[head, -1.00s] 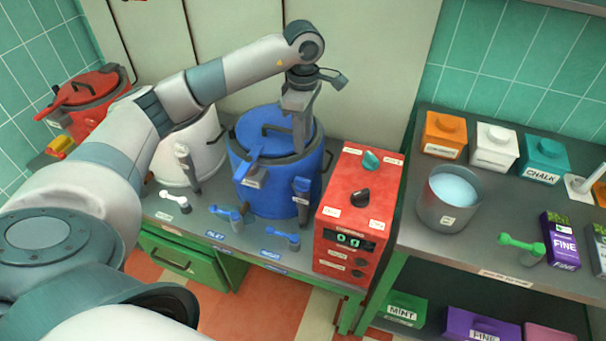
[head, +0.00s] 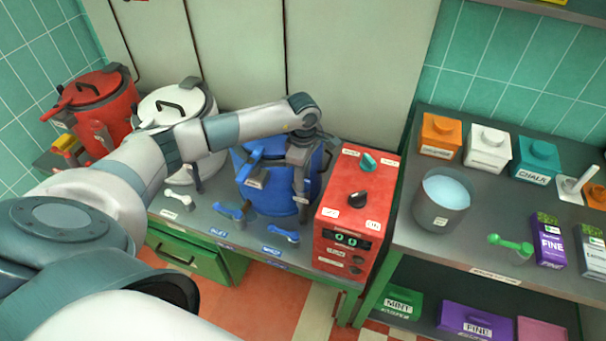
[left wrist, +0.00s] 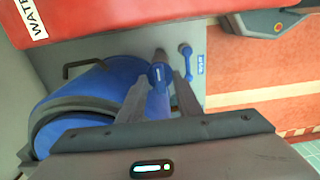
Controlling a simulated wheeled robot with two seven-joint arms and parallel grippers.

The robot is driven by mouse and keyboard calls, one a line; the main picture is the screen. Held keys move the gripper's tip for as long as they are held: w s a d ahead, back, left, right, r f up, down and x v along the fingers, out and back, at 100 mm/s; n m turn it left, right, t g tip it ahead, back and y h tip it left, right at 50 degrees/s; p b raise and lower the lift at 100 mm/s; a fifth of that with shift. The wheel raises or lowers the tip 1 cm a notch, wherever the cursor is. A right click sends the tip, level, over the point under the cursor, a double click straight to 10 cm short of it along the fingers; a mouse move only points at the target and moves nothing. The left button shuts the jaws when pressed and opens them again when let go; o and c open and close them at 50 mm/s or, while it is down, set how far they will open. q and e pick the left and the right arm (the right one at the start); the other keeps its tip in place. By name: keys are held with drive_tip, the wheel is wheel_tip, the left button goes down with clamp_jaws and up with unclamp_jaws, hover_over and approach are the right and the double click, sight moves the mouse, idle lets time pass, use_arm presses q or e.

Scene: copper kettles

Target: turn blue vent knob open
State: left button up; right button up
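The blue kettle (head: 275,200) stands on the left counter, its lid partly hidden by my left arm. A blue upright fitting (left wrist: 158,74) with a grey end and a small white mark is at its front right. I cannot tell whether this fitting is the vent knob. My left gripper (head: 301,192) is low at the kettle's front right. In the left wrist view the gripper (left wrist: 160,82) has its fingers apart, one on each side of the fitting. I cannot tell whether they touch it. My right gripper is out of view.
Blue levers (head: 237,211) and (head: 283,233) stand at the counter's front edge. A red control box (head: 350,215) is close on the right of the gripper. White (head: 180,105) and red (head: 100,90) kettles stand left. A grey pot (head: 440,205) is on the right bench.

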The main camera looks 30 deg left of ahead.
use_arm(q)
drive_tip(key=shift+f, duration=0.15)
clamp_jaws()
